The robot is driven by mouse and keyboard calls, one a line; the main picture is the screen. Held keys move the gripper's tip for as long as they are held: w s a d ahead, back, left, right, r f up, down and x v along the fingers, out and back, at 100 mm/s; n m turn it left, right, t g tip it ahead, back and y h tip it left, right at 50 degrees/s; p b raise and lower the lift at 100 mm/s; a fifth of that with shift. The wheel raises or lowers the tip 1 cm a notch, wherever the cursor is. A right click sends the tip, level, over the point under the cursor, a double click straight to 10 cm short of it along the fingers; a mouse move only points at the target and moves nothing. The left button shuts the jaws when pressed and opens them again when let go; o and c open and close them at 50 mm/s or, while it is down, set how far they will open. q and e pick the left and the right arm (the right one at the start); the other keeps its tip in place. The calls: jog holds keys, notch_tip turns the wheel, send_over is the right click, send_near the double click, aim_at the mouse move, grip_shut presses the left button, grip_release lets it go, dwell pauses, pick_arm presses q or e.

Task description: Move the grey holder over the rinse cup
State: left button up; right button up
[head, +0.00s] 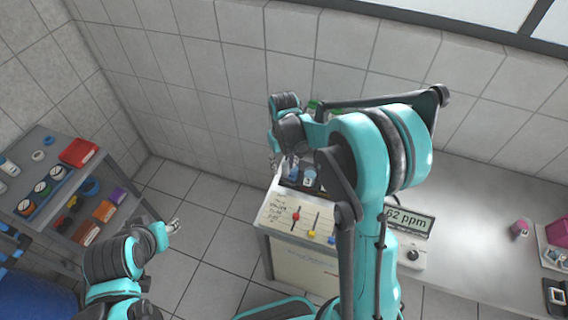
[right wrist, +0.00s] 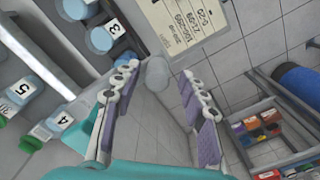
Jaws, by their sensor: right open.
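My right gripper (right wrist: 158,75) is open, its two padded fingers apart, and it also shows in the head view (head: 276,150) above the back of the white cabinet, partly behind its own arm. A pale translucent round piece (right wrist: 157,74) shows between the fingertips in the right wrist view; I cannot tell if it is the rinse cup, or if the fingers touch it. A grey bar-like frame (right wrist: 38,52) at the left may be part of the grey holder. Numbered containers (right wrist: 62,122) stand beside it. My left gripper (head: 172,226) is low at the left; its jaws are unclear.
The white cabinet (head: 300,268) has a slider panel (head: 290,217) and bottles (head: 309,178) behind it. A ppm display (head: 410,220) and a pink item (head: 519,228) stand on the right counter. A loaded shelf rack (head: 130,192) stands at the left, with open floor between.

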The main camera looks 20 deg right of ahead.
notch_tip(320, 180, up, 12)
dwell(0.5)
dwell(0.3)
jog(key=s+f+m+t+b, duration=0.1)
jog(key=s+f+t+b, duration=0.6)
jog(key=s+f+b, duration=0.6)
jog(key=s+b, duration=0.1)
jog(key=s, duration=0.4)
jog(key=shift+d+f+m, duration=0.2)
jog(key=shift+f+m, duration=0.1)
jog(key=shift+f, duration=0.05)
